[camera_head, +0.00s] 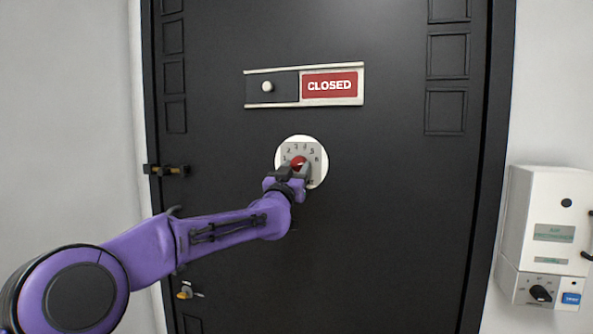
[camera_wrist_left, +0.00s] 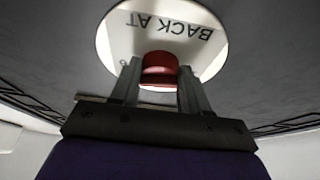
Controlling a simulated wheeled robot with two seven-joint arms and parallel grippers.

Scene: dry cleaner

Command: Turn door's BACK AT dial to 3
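The BACK AT dial is a round white plate (camera_head: 318,146) on the black door (camera_head: 400,210), with numbers around a red knob (camera_head: 298,161). The number the knob points to cannot be read. My left gripper (camera_head: 293,172) is at the knob and covers the lower part of the plate. In the left wrist view the red knob (camera_wrist_left: 160,70) sits between the two grey fingers (camera_wrist_left: 156,85), which stand close along its sides. The words BACK AT show upside down on the plate (camera_wrist_left: 120,45). Whether the fingers press on the knob is hard to tell. My right gripper is out of view.
A sliding sign (camera_head: 331,86) reading CLOSED is above the dial. A brass latch (camera_head: 167,170) and a key in a lock (camera_head: 187,292) are at the door's left. A white control box (camera_head: 545,215) with a black knob hangs on the right wall.

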